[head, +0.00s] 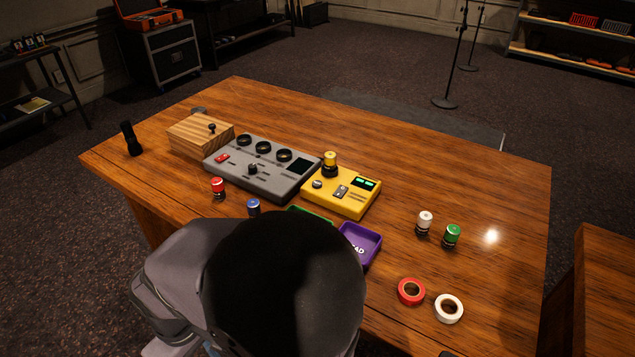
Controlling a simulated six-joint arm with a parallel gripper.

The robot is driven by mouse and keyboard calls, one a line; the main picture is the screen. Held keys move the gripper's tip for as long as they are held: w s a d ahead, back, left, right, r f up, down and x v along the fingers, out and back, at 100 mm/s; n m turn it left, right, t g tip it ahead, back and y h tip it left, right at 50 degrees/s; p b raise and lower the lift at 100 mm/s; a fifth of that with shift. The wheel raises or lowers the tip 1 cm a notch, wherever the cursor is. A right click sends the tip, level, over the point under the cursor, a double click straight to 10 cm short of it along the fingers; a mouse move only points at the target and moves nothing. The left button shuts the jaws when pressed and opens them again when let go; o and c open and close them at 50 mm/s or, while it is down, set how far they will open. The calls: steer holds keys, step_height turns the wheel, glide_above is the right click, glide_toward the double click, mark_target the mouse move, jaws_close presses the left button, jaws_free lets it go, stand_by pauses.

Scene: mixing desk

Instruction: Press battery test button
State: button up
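A yellow tester box (343,205) sits on the wooden table right of the grey mixing unit. A yellow-topped battery (330,164) stands upright at its back left corner. On its top are a round silver knob or button (317,184), a small silver switch-like part (341,191) and a lit green display (366,183). I cannot tell which part is the test button. My arm, large and dark, fills the lower middle in front of the box. My gripper's fingers do not show. A purple tray (374,240) with lettering ending in "AD" is partly covered by my arm.
The grey unit (285,187) with dials and a wooden box (192,141) stand left. Red (218,188), blue (254,207), white (424,223) and green (451,236) batteries stand around. A green tray (310,214) is mostly hidden. Tape rolls (449,308) lie front right. The back right is clear.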

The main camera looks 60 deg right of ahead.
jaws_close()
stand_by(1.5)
